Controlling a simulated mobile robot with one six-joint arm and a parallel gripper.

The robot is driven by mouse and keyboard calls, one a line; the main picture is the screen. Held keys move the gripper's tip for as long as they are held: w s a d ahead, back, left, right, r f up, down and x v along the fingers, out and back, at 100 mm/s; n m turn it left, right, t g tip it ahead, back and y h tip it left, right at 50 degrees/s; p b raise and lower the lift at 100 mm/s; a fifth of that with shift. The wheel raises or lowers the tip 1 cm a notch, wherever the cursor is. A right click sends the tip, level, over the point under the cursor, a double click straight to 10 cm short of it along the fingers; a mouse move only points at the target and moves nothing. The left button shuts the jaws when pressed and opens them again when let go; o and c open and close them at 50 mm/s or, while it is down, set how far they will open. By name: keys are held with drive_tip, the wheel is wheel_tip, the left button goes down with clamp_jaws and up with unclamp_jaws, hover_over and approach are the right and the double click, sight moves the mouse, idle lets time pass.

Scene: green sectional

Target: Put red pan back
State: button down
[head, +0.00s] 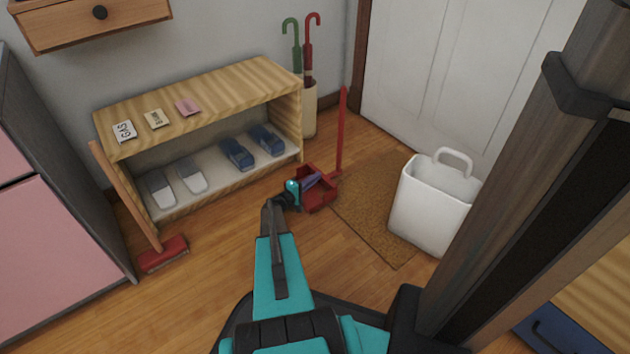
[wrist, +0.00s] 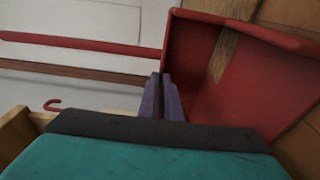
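The red pan (head: 318,196) is a dustpan with a long upright red handle (head: 342,130). It is at the near-left edge of the brown doormat; I cannot tell whether it touches the floor. My gripper (head: 318,179) reaches over the pan with its purple fingers. In the wrist view the fingers (wrist: 162,80) are close together, their tips at the pan's wall (wrist: 190,50) near the handle's base, and they appear shut on that thin wall. The handle runs left in the wrist view (wrist: 80,46). The exact contact is partly hidden.
A wooden shoe shelf (head: 225,92) with shoes stands behind left, a red-headed broom (head: 163,254) leaning at its left end. An umbrella stand (head: 309,110) is at its right end. The doormat (head: 375,215) lies before the white door; a white bin (head: 430,210) stands right.

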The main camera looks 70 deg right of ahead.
idle(0.3)
drive_tip(key=c, duration=2)
unclamp_jaws()
drive_tip(key=shift+f, duration=0.1)
drive_tip(key=shift+w+a+r, duration=0.1)
drive_tip(key=shift+a+r, duration=0.15)
drive_tip(key=p+v, duration=0.4)
drive_tip(key=v, duration=0.6)
drive_tip(key=shift+w+a, duration=0.15)
drive_tip(key=shift+a, duration=0.1)
drive_tip(key=shift+w+a+f+p, duration=0.1)
drive_tip(key=shift+w+a+p, duration=0.05)
drive_tip(key=shift+a+p, duration=0.25)
drive_tip(key=shift+w, duration=0.1)
